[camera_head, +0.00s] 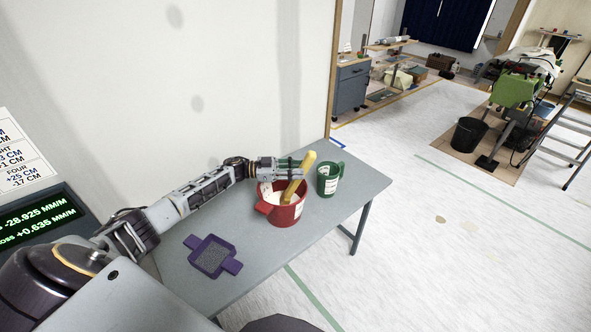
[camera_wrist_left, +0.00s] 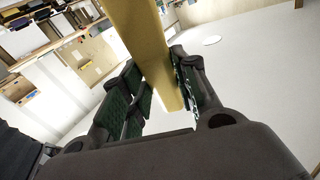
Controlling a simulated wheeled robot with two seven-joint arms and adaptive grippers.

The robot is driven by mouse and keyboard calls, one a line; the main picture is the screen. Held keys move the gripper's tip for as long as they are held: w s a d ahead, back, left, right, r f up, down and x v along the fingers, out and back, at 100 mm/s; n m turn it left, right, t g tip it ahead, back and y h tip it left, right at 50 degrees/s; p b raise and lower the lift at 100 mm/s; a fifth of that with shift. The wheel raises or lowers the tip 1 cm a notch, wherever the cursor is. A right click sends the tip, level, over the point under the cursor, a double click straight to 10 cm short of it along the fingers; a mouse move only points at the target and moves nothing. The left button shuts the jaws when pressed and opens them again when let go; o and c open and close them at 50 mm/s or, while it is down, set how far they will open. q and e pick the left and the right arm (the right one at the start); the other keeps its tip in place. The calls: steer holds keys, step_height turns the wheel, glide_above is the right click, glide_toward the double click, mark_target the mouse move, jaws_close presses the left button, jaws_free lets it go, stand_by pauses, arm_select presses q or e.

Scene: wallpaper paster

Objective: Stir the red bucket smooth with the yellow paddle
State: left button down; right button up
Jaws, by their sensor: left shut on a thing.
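The red bucket (camera_head: 283,211) stands on the grey table, with pale contents partly visible inside. The yellow paddle (camera_head: 305,166) leans in the bucket, its upper end rising up and to the right; its lower end is hidden in the bucket. My left gripper (camera_head: 290,169) is shut on the paddle just above the bucket's rim. In the left wrist view the paddle (camera_wrist_left: 143,40) passes between the two green-padded fingers (camera_wrist_left: 160,100). My right gripper is not in view.
A green mug-like pot (camera_head: 327,180) stands close to the right of the bucket. A purple tray (camera_head: 212,257) lies at the table's front left. The table (camera_head: 240,290) is bare between them. A wall rises behind; a black bin (camera_head: 467,136) stands on the floor beyond.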

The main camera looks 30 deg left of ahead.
mark_target(304, 160)
arm_select(q)
steer(key=shift+d+r+p, duration=0.15)
steer(key=shift+r+p, duration=0.2)
steer(key=shift+r, duration=0.15)
steer(key=shift+d+r+p, duration=0.15)
steer(key=shift+r+p, duration=0.2)
steer(key=shift+r, duration=0.15)
steer(key=shift+w+d+r+p, duration=0.1)
steer(key=shift+d+r+p, duration=0.2)
steer(key=shift+r, duration=0.35)
steer(key=shift+w+d+r+p, duration=0.15)
steer(key=shift+d+r, duration=0.15)
steer(key=shift+r, duration=0.3)
steer(key=shift+w+d+r, duration=0.1)
steer(key=shift+d+r, duration=0.55)
steer(key=shift+r, duration=0.95)
steer(key=shift+s+d+r, duration=0.1)
steer(key=shift+d+r, duration=0.55)
steer(key=shift+r, duration=1)
steer(key=shift+w+d+r, duration=0.1)
steer(key=shift+d+r, duration=0.55)
steer(key=shift+r, duration=0.95)
steer(key=shift+r, duration=0.1)
steer(key=shift+r, duration=2.45)
